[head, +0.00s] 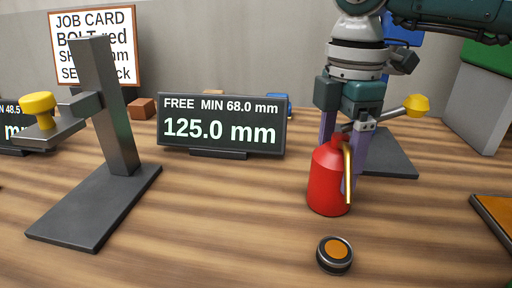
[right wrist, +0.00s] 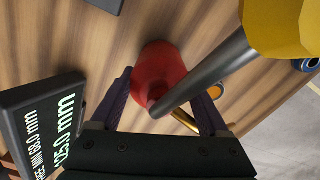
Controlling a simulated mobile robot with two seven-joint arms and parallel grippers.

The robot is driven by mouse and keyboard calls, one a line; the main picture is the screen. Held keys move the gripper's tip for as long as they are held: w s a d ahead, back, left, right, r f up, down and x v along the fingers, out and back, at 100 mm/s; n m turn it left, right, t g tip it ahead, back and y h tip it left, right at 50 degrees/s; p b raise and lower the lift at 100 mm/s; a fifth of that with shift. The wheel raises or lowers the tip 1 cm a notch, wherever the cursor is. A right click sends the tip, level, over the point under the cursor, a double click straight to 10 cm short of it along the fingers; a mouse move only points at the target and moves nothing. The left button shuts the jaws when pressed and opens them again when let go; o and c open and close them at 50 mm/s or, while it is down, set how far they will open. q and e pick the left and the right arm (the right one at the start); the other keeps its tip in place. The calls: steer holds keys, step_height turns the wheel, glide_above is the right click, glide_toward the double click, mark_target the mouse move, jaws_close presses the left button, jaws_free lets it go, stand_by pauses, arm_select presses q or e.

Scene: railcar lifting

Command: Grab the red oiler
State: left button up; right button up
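The red oiler (head: 328,186) stands upright on the wooden table, right of centre in the head view, with a thin brass spout (head: 348,172) on its right side. My right gripper (head: 343,165) points down at it with its purple fingers apart. In the right wrist view the oiler (right wrist: 162,72) lies between the lines of the two fingers (right wrist: 168,88), with gaps showing beside it. The oiler hides part of the left-hand finger in the head view; I cannot tell whether either finger touches it. My left gripper is in neither view.
A grey rod with a yellow knob (head: 417,105) runs close by the gripper. A dark round puck with an orange top (head: 335,253) sits in front of the oiler. A display (head: 222,125) reads 125.0 mm. A dark stand (head: 108,190) is at left.

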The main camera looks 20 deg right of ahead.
jaws_close()
stand_by(0.4)
